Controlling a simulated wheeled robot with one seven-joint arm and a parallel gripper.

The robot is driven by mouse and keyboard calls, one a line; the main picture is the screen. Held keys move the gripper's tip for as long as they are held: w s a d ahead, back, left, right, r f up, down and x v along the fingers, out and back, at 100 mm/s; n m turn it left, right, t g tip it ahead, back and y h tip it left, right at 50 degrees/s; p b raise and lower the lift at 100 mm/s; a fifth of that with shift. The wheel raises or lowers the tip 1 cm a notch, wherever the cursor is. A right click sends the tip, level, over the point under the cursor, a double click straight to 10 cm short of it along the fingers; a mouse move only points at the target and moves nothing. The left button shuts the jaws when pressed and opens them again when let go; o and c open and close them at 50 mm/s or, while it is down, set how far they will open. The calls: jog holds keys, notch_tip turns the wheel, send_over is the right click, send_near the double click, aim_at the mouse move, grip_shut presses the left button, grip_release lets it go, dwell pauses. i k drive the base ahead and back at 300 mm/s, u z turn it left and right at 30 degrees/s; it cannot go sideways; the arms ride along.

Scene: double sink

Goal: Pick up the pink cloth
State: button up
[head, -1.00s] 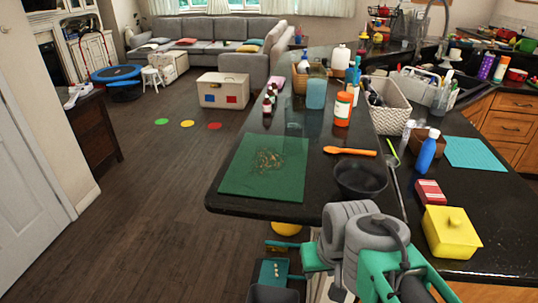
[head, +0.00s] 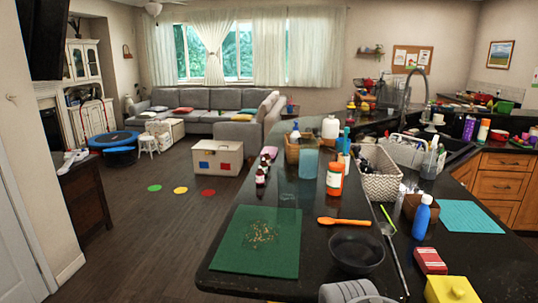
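A small pink item (head: 269,151), which looks like the folded pink cloth, lies at the far left edge of the dark counter (head: 322,202). It sits just behind small dark red bottles (head: 261,177) and left of a wicker basket, and is partly hidden by them. Its exact shape is too small to tell. Only a grey piece of my arm shows at the bottom edge; my gripper is out of view.
A green mat (head: 258,241) with crumbs, a black bowl (head: 356,252), an orange spoon (head: 343,221) and an orange-and-white bottle (head: 335,179) stand on the near counter. A white basket (head: 381,182) is farther right. Open wooden floor lies left of the counter.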

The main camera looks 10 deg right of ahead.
aim_at(272, 150)
jog(key=k, duration=0.5)
jog(key=u, duration=1.5)
jog(key=i, duration=3.65)
jog(key=z, duration=2.7)
jog(key=i, duration=0.6)
jog(key=u, duration=0.05)
